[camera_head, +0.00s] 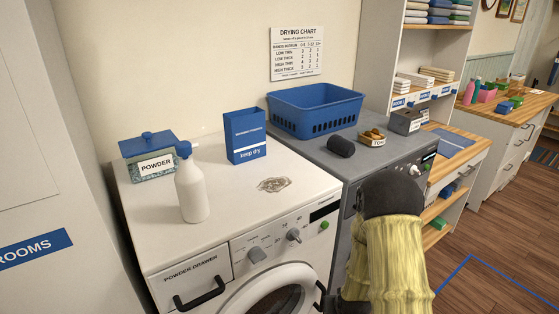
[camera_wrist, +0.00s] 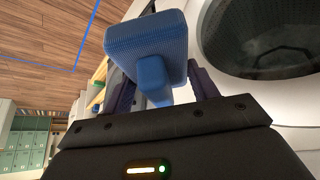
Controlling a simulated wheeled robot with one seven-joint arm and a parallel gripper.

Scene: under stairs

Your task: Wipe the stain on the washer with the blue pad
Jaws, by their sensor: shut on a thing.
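The washer (camera_head: 235,214) is white and stands at the left centre of the head view. A grey-brown stain (camera_head: 273,184) lies on its top, towards the right front. The blue pad (camera_wrist: 148,38) has a textured face and a blue grip, and fills the upper middle of the wrist view. My gripper (camera_wrist: 166,88) is shut on the pad's grip. The washer's round door (camera_wrist: 262,35) shows beside the pad, so the pad is in front of the machines, apart from the stain. In the head view my arm hides the gripper and the pad.
A white spray bottle (camera_head: 191,187), a powder box (camera_head: 149,157) and a blue carton (camera_head: 245,135) stand on the washer, behind and left of the stain. The grey machine (camera_head: 376,149) to the right carries a blue basket (camera_head: 315,108), a dark roll (camera_head: 341,146) and a small tray (camera_head: 372,138).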

